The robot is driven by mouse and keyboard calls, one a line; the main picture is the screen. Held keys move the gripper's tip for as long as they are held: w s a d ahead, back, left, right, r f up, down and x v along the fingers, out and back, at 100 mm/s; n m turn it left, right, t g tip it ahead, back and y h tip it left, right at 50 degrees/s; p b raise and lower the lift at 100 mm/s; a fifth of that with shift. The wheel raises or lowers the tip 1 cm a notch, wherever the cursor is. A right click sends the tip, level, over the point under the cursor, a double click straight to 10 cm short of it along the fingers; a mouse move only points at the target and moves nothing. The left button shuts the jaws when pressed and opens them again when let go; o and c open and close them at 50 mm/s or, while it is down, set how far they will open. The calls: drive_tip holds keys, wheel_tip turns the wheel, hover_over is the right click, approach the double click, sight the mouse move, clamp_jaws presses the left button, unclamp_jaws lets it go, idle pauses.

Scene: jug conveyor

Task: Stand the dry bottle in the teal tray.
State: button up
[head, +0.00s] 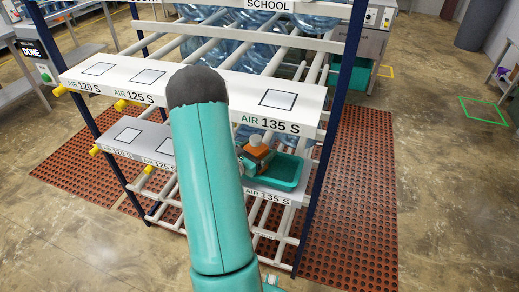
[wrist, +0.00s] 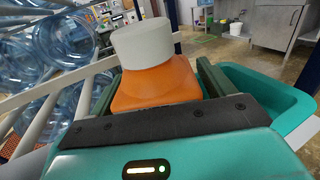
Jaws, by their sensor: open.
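An orange bottle with a pale grey cap (head: 258,150) stands upright at the lower shelf, by the left end of the teal tray (head: 287,177). In the wrist view the bottle (wrist: 155,85) is between the two dark green fingers of my gripper (wrist: 155,92), which is open around it. The teal tray (wrist: 262,88) shows to the right of the fingers in that view. The bottle's base is hidden, so I cannot tell if it rests inside the tray. In the head view my teal arm hides part of the shelf and most of my gripper.
The rack's upper white shelf (head: 222,97), labelled with air times, runs above the bottle. A dark blue post (head: 334,120) stands right of the tray. Large blue water jugs (wrist: 62,40) lie at the left in the wrist view. Red perforated mats (head: 360,215) cover the floor.

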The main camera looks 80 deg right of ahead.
drive_tip(key=v, duration=1.2)
drive_tip(key=w+a+r+m+t+y, duration=0.4)
drive_tip(key=a+r, duration=0.3)
drive_tip(key=a, duration=0.7)
drive_tip(key=w+a+r+m+t+y, duration=0.4)
drive_tip(key=a+r+t+y, duration=0.1)
drive_tip(key=a, duration=1)
drive_tip(key=w+a+r+m+t+y, duration=0.4)
drive_tip(key=a+r, duration=0.5)
drive_tip(key=a, duration=0.5)
drive_tip(key=t+y, duration=0.1)
drive_tip(key=y, duration=0.1)
drive_tip(key=shift+a+r+y, duration=0.2)
drive_tip(key=shift+y, duration=0.2)
